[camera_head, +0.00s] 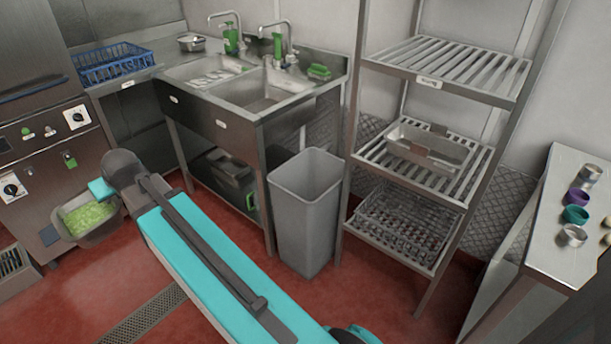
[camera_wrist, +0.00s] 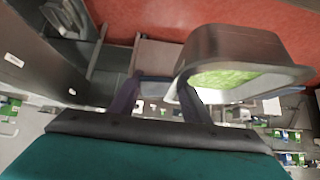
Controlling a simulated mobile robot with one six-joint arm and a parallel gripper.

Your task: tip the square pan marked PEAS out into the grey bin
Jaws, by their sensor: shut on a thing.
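The square metal pan (camera_head: 92,238) with green peas in it hangs at the far end of my arm, in front of the steel cooker. It also shows in the wrist view (camera_wrist: 222,45), with its green contents visible inside the rim. My gripper (camera_wrist: 160,92) is shut on the pan at its near side; the exact contact is hard to see. The pan looks roughly level in the head view. No PEAS marking is legible. The tall grey bin (camera_head: 304,215) stands open on the floor, right of the pan and apart from it, between the sink and the rack.
The steel sink unit (camera_head: 262,95) stands behind my arm. A wire-shelf rack (camera_head: 430,165) holds a metal pan and a basket right of the bin. A steel table (camera_head: 560,215) with small containers is at far right. Red floor shows around the bin.

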